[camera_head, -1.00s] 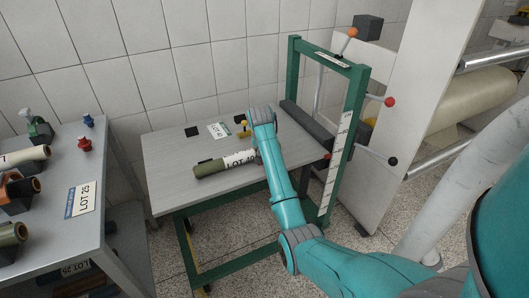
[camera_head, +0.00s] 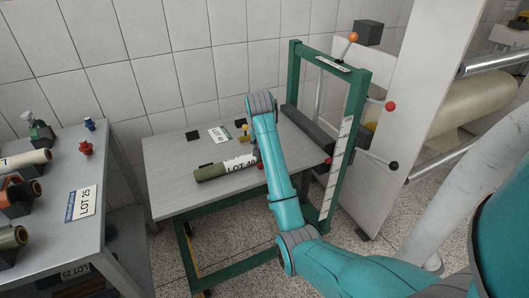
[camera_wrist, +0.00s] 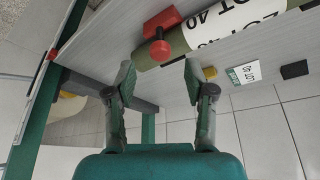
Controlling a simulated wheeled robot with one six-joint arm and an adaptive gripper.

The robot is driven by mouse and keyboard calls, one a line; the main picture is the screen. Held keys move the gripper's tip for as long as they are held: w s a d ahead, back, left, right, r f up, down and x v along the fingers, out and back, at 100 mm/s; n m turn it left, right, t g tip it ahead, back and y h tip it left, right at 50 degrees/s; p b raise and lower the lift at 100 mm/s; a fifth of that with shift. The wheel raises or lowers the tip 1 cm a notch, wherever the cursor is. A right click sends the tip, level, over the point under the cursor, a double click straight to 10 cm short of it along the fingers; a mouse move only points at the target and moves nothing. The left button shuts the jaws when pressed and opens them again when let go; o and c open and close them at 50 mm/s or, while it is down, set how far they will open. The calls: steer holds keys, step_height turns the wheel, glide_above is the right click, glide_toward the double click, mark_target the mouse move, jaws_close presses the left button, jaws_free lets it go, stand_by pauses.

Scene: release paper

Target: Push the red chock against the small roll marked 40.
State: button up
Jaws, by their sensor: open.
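The small roll (camera_head: 212,171), olive with a white label reading LOT 40, lies on the grey table. In the wrist view its label (camera_wrist: 220,22) is at the top right. The red chock (camera_wrist: 163,25), with a round red knob, is beside the roll near its left end there; I cannot tell whether they touch. Only a bit of red (camera_head: 259,164) shows beside my arm in the head view. My gripper (camera_wrist: 159,78) is open and empty, its fingertips apart, below the chock in the wrist view. My arm hides the gripper in the head view.
A white lot card (camera_head: 219,134), a yellow-knobbed piece (camera_head: 243,131) and a black block (camera_head: 193,135) are behind the roll. A green frame (camera_head: 355,110) and a dark bar (camera_head: 308,128) border the table's right side. The table's left part is clear.

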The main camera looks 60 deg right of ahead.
steer(key=shift+v, duration=1.9)
